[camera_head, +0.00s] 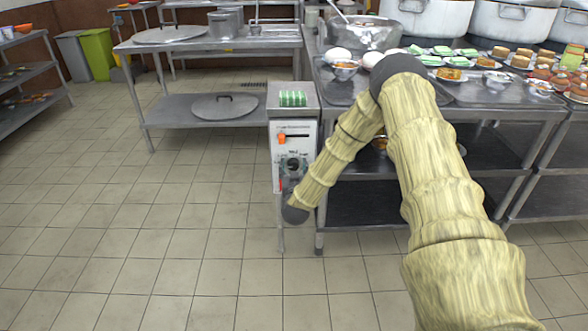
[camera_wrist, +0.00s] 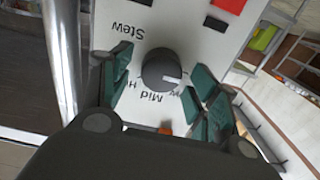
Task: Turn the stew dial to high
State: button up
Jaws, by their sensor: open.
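The stew dial (camera_wrist: 160,70) is a round dark knob on a white panel (camera_wrist: 200,30), lettered "Stew", "Mid" and other partly covered words. Its white mark points right in the wrist view, towards partly covered lettering that seems to end in "w". My gripper (camera_wrist: 161,64) is open, with one green finger on each side of the dial. The right finger is close to the knob; I cannot tell if it touches. In the head view the dial (camera_head: 293,166) shows on the front of the control box, with my wrist just below it.
An orange-red switch (camera_head: 282,139) sits above the dial on the panel. A green-striped item (camera_head: 293,98) lies on top of the box. A steel table (camera_head: 480,95) with food plates and pots stands to the right. A steel table with a lid (camera_head: 170,34) stands left; the tiled floor is clear.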

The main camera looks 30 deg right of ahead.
jog(key=c, duration=1)
